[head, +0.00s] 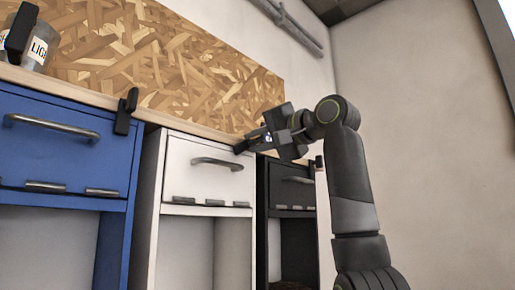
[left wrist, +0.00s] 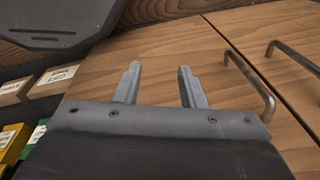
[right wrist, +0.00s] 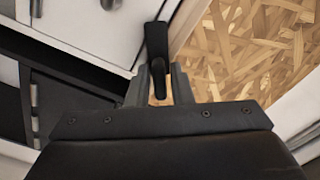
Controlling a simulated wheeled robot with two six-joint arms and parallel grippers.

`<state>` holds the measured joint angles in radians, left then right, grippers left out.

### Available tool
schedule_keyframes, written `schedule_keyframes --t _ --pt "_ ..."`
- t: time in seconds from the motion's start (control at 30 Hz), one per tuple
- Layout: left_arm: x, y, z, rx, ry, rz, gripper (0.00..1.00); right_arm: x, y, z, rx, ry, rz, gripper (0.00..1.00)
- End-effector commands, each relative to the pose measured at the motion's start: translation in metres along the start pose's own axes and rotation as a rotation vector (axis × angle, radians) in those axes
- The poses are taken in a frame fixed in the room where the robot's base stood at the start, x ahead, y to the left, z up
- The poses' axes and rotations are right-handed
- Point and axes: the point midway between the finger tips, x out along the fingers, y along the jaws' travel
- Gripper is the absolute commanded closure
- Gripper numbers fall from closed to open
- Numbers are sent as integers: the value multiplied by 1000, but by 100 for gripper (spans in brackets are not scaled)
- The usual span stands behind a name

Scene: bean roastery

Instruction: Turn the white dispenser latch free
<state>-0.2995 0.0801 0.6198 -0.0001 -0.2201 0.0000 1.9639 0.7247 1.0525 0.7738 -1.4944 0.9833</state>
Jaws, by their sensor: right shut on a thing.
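The white dispenser (head: 205,170) stands in the middle of the head view, its front closed, with a bar handle (head: 216,162). Its black latch (right wrist: 157,42) shows in the right wrist view, between and beyond my right fingertips. The latch seems to lie sideways along the wooden ledge; in the head view my gripper mostly hides it. My right gripper (head: 268,138) is shut on the latch at the dispenser's upper right corner; it also shows in the right wrist view (right wrist: 160,88). My left gripper (left wrist: 158,85) is open and empty in front of wooden cabinet doors.
A blue dispenser (head: 65,150) with an upright black latch (head: 126,112) is on the left. A black dispenser (head: 292,190) is close on the right, below my right gripper. A metal can (head: 38,48) stands on the ledge. Cabinet handles (left wrist: 262,88) are near my left gripper.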

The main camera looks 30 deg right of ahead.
Motion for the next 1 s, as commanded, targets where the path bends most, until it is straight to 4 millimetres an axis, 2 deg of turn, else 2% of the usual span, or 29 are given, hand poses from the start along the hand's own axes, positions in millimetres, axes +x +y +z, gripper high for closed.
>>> schedule_keyframes --t 0.1,0.5,1.0 --pt "10 1 1 0 0 0 64 -1 1 1 109 4 -5 100" --pt "27 2 4 0 -1 0 64 -1 2 0 432 3 -5 100" --pt "34 3 4 0 -1 0 64 -1 2 0 594 3 -3 100"
